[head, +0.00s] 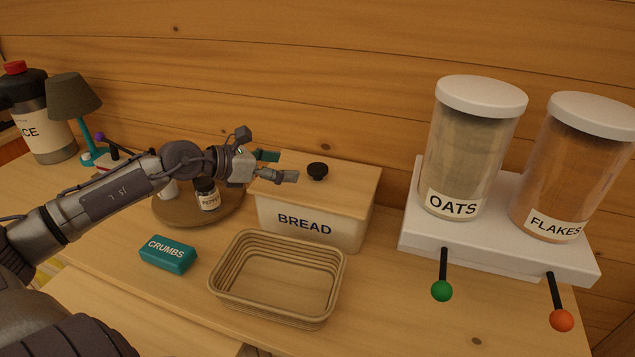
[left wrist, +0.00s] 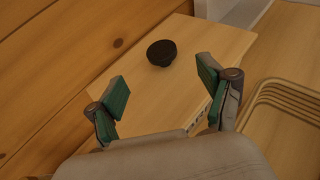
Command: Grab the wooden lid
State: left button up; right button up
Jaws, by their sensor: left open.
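The wooden lid (head: 345,184) lies flat on top of the cream bread box (head: 311,227), which is marked BREAD. The lid has a round black knob (head: 317,171) in its middle. My left gripper (head: 278,166) is open and empty over the lid's left end, to the left of the knob. In the left wrist view the lid (left wrist: 187,58) lies beneath and beyond the open fingers (left wrist: 160,95), and the knob (left wrist: 161,52) stands ahead of the gap between them. The fingers are apart from the knob. My right gripper is not in view.
An empty ribbed basket (head: 338,285) stands in front of the bread box. A teal CRUMBS block (head: 168,254) lies to its left. A round tray (head: 178,217) with jars is under my left arm. A white dispenser stand (head: 412,226) is at right; the log wall is behind.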

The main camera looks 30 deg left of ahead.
aim_at(316, 168)
pick_arm(q)
jog(key=shift+w+d, duration=0.3)
jog(key=shift+w, duration=0.05)
jog(key=shift+w+d+f, duration=0.15)
jog(key=shift+w+f, duration=0.2)
jog(key=shift+w, duration=0.3)
jog(key=shift+w+d+f, duration=0.15)
jog(key=shift+w+f, duration=0.15)
jog(key=shift+w, duration=0.3)
jog(key=shift+w+d+f+p, duration=0.3)
jog(key=shift+w+d+p, duration=0.1)
jog(key=shift+w, duration=0.1)
jog(key=shift+w+d+p, duration=0.25)
jog(key=shift+w+p, duration=0.1)
jog(key=shift+w, duration=0.1)
jog(key=p+x, duration=0.1)
jog(key=x, duration=0.2)
jog(key=shift+w+d+f, duration=0.15)
jog(key=shift+w, duration=0.1)
jog(key=shift+w+d+f, duration=0.15)
jog(key=shift+w+f, duration=0.1)
jog(key=shift+w, duration=0.05)
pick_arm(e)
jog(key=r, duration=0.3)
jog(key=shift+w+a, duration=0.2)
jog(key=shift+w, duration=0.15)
pick_arm(q)
jog(key=shift+s, duration=0.1)
jog(key=shift+c, duration=0.2)
